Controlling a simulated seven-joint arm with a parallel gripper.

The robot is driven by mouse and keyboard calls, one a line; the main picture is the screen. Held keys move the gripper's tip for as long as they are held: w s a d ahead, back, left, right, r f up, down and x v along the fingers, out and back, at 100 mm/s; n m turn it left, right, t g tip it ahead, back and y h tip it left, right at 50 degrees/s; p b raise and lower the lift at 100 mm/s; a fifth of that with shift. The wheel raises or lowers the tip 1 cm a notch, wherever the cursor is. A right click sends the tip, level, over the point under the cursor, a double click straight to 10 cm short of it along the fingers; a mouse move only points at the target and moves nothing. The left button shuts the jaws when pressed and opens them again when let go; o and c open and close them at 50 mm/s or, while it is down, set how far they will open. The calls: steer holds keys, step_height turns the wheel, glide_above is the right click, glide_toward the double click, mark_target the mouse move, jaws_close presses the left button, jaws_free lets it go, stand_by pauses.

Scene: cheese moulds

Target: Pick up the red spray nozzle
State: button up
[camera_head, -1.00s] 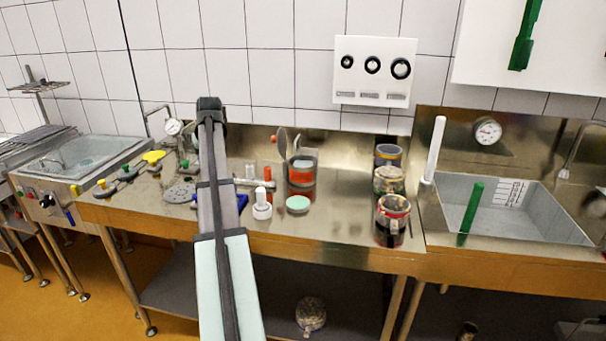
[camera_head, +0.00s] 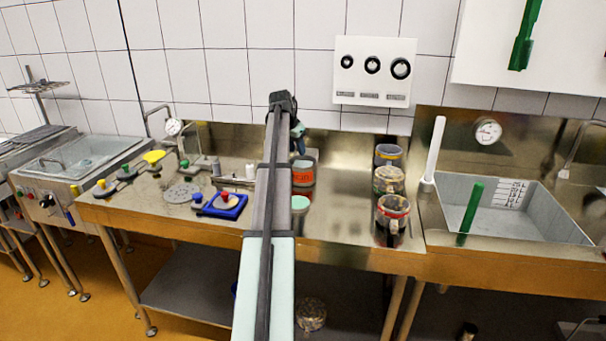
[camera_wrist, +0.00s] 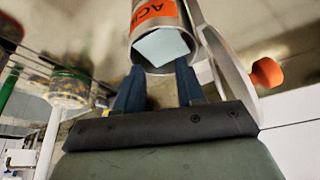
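I cannot clearly make out the red spray nozzle now. The small upright red piece seen earlier on the bench is hidden behind my arm in the head view. An orange-red knob (camera_wrist: 267,72) beside a pale disc shows at the right in the wrist view; I cannot tell that it is the nozzle. My gripper (camera_wrist: 160,76) has two dark blue fingers, apart with nothing gripped between them. It points toward a metal can with an orange label (camera_wrist: 157,20), which lies beyond the fingertips. In the head view my gripper (camera_head: 298,142) is above that can (camera_head: 303,174).
A blue tray (camera_head: 234,212) with a small red-topped piece lies left of my arm. A white bottle (camera_head: 250,171) stands behind it. Several jars, one at the front (camera_head: 391,216), stand at right. Bench between can and jars is clear. A sink (camera_head: 535,212) is farther right.

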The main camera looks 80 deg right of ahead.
steer(key=x, duration=1.2)
steer(key=shift+d+f, duration=0.15)
steer(key=shift+f, duration=0.15)
steer(key=shift+c, duration=0.2)
jaws_close()
steer(key=shift+r, duration=0.1)
